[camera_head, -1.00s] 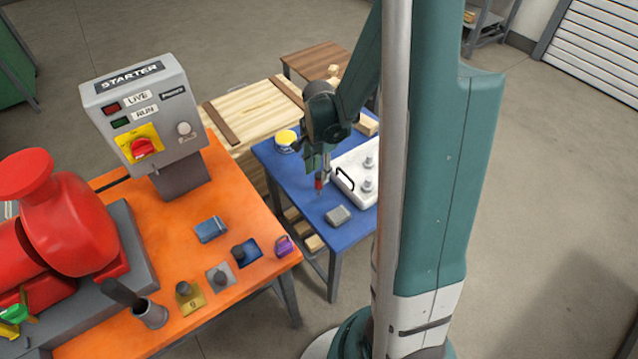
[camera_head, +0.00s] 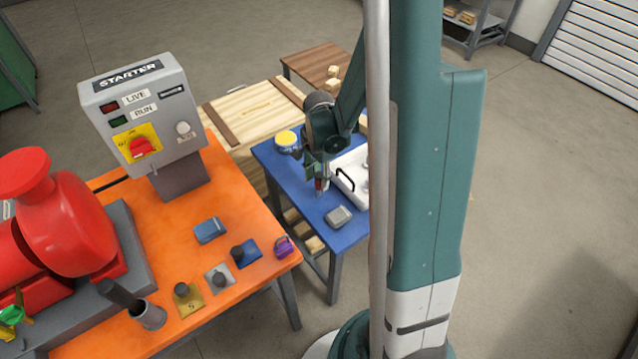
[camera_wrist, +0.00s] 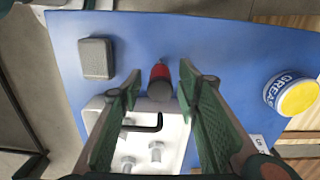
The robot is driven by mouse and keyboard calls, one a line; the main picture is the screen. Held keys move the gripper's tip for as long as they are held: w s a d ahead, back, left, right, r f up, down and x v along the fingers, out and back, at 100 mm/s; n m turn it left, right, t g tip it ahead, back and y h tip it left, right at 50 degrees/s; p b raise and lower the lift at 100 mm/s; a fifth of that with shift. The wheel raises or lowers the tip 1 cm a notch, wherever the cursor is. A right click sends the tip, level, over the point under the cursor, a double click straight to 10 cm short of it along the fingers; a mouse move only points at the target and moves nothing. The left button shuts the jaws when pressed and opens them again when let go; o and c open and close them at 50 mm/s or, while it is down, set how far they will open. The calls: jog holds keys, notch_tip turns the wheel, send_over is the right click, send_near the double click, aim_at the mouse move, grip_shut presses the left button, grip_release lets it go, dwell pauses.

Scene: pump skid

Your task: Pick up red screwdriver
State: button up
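The red screwdriver (camera_wrist: 160,73) is between my gripper's fingers in the wrist view. Its dark grey butt end points toward the camera, so it seems upright. In the head view a bit of its red handle (camera_head: 319,184) shows just below my gripper (camera_head: 318,170), over the blue table. In the wrist view my gripper (camera_wrist: 159,82) is open, with a finger on each side of the handle and a visible gap to each finger. The screwdriver's lower part is hidden in the wrist view.
On the blue table (camera_wrist: 215,40) are a grey box (camera_wrist: 96,58), a white block with bolts and a black handle (camera_wrist: 172,133), and a yellow-topped grease tin (camera_wrist: 292,95). An orange bench (camera_head: 205,245) with a starter box (camera_head: 147,105) stands to the left.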

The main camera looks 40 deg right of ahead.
jog(key=c, duration=1)
jog(key=shift+r, duration=0.1)
jog(key=shift+r+p, duration=1.1)
jog(key=shift+r, duration=3.8)
